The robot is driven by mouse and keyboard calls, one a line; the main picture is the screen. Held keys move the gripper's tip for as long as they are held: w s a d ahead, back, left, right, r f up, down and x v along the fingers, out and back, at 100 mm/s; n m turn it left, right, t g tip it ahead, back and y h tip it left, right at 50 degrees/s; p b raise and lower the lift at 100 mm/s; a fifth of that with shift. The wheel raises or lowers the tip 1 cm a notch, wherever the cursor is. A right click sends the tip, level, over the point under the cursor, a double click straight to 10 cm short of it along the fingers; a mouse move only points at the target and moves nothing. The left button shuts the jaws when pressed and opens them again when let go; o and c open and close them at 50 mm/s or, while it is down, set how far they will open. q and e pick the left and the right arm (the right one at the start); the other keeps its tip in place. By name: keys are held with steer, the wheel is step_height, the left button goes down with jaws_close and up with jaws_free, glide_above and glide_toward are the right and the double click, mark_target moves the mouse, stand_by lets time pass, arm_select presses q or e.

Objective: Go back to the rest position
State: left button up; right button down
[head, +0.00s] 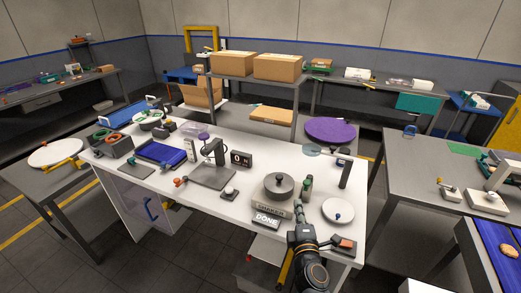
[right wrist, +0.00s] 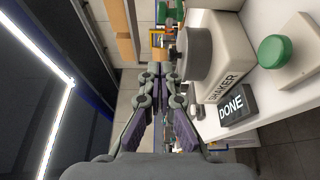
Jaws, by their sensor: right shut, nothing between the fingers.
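My right gripper (head: 297,229) is at the front edge of the white table, beside the dark DONE block (head: 266,219). In the right wrist view its fingers (right wrist: 165,74) are together at the tips with nothing between them. The DONE block (right wrist: 236,106) and the SHAKER box (right wrist: 220,62) lie to the right of the fingers there, apart from them. My left gripper does not show in the head view.
The white table (head: 190,200) holds a grey round pot (head: 279,185), a white plate (head: 338,210), a blue tray (head: 160,152) and a grey board (head: 212,175). A small orange-topped block (head: 344,243) sits near my right arm. Cardboard boxes (head: 278,68) stand on the shelf behind.

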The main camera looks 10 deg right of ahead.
steer(key=s+d+f+m+g+h, duration=0.35)
steer(key=s+d+m+g, duration=0.35)
steer(key=m, duration=0.4)
steer(key=s+a+f+m+g+y, duration=0.2)
steer(key=s+a+f+g+y, duration=0.15)
steer(key=s, duration=0.45)
steer(key=s+a+f+m+g+y, duration=0.1)
steer(key=s+a+f+g+y, duration=0.25)
steer(key=s, duration=0.35)
steer(key=s+d+f+g, duration=0.1)
steer(key=s+f, duration=0.1)
steer(key=f, duration=1.2)
steer(key=s+d+f, duration=0.2)
steer(key=f, duration=1.3)
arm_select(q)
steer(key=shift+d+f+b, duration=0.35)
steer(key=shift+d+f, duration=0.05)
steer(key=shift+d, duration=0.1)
arm_select(e)
steer(key=s+f+m+g, duration=0.1)
steer(key=s+f, duration=1.2)
steer(key=s, duration=0.4)
steer(key=shift+s+d+f, duration=0.15)
steer(key=shift+d+f, duration=0.25)
steer(key=shift+d, duration=0.05)
